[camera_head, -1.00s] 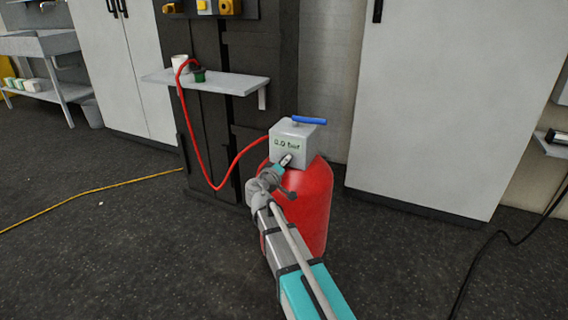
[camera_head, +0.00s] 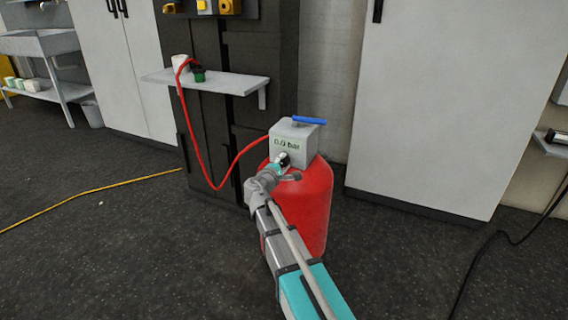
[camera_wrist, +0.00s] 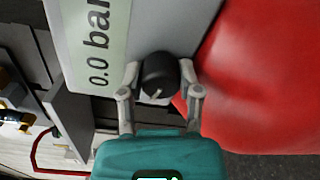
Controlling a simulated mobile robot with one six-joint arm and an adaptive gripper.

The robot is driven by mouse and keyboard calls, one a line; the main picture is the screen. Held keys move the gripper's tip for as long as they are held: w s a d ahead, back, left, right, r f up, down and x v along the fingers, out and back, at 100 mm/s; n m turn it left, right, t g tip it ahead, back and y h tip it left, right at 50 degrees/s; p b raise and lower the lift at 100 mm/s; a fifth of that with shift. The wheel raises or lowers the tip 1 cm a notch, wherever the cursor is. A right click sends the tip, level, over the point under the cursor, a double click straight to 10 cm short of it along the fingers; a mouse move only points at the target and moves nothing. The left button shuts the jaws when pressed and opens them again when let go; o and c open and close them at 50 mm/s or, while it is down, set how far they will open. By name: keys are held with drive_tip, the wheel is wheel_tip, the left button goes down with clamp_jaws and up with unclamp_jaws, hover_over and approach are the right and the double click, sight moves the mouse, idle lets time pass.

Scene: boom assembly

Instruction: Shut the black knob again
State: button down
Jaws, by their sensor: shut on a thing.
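The black knob (camera_wrist: 160,76) is on the front face of the grey box (camera_wrist: 178,24) on top of the red tank (camera_head: 312,200). My gripper (camera_wrist: 160,82) is shut on the knob, one finger on each side of it. A small pale mark shows on the knob's lower rim in the wrist view. The display (camera_wrist: 98,45) beside the knob reads 0.0 bar. In the head view my gripper (camera_head: 280,162) covers most of the knob.
A blue lever (camera_head: 309,120) sits on top of the box. A red hose (camera_head: 186,120) runs from the box to the grey shelf (camera_head: 225,83), which holds a white cup (camera_head: 180,63) and a green item (camera_head: 199,76). A yellow cable (camera_head: 90,191) lies on the floor.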

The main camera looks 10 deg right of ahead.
drive_tip(key=n, duration=0.6)
drive_tip(key=shift+w, duration=0.15)
drive_tip(key=n, duration=0.6)
idle(0.4)
drive_tip(key=shift+c, duration=1.5)
unclamp_jaws()
drive_tip(key=shift+s+a, duration=0.1)
drive_tip(key=shift+s, duration=0.1)
drive_tip(key=v, duration=1.1)
drive_tip(key=shift+s+a, duration=0.2)
drive_tip(key=shift+s, duration=0.05)
drive_tip(key=shift+f, duration=0.15)
